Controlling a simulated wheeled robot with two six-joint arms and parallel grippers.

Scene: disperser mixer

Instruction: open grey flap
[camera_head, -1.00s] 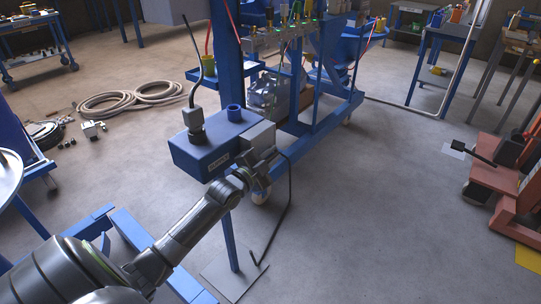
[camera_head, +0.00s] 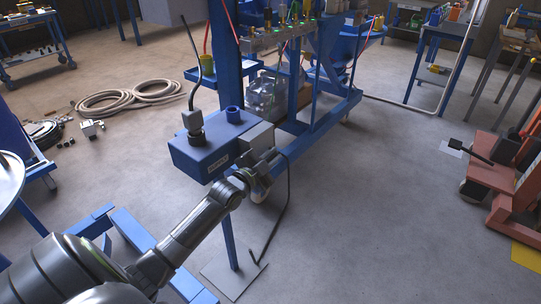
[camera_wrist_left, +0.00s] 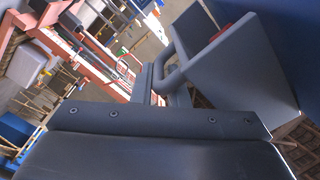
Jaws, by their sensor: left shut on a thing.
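A blue box (camera_head: 205,157) on a blue post carries a grey flap (camera_head: 257,136) on its right end. In the left wrist view the grey flap (camera_wrist_left: 235,80) stands at an angle to a dark blue surface, with a red part showing in the gap behind it. A curved grey handle (camera_wrist_left: 172,68) sticks out from the flap. My left gripper (camera_head: 266,163) is at the box's right end, and its jaws (camera_wrist_left: 160,85) are shut on this handle. The fingertips are partly hidden in both views. My right gripper is not in view.
A black cable (camera_head: 287,205) hangs beside the gripper down to the floor plate (camera_head: 232,278). A blue machine frame (camera_head: 325,115) stands behind the box. A red machine (camera_head: 495,178) is at the far right. The floor between is clear.

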